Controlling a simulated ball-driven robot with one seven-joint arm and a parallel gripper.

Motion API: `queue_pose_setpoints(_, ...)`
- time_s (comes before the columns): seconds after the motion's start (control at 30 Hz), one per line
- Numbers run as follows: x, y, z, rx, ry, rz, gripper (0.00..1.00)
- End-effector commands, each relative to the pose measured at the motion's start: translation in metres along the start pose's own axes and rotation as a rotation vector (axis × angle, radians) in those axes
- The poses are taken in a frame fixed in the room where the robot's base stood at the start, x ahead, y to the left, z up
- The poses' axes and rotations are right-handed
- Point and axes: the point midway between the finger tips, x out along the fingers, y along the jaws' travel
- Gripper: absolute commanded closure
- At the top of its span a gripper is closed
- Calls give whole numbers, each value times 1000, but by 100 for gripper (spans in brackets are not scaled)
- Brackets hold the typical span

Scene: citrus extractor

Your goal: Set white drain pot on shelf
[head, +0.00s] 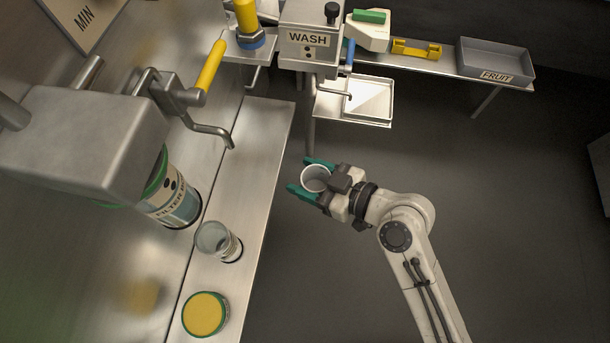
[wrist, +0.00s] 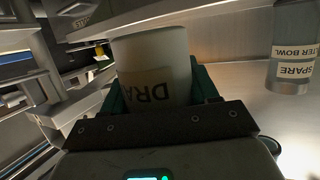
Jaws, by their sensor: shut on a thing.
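The white drain pot (head: 315,178) is held between the green fingers of my gripper (head: 311,176), which is shut on it. In the head view it is in the air over the dark floor, right of the metal shelf (head: 262,150) and apart from it. In the wrist view the pot (wrist: 155,55) shows a label reading "DRA", upside down, and the green fingers (wrist: 160,90) flank it. The pot's far side is hidden.
A WASH unit (head: 309,40), a tray (head: 370,101) and a FRUIT bin (head: 495,59) are at the back.

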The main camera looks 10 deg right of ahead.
Motion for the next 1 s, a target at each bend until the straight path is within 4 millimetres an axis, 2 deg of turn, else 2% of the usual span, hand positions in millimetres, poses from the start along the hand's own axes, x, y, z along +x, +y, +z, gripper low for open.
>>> queue_pose_setpoints(0.27, 6, -2, -2, 0, 2, -1, 71)
queue_pose_setpoints(1.0, 61, -23, -11, 1, 2, -2, 71)
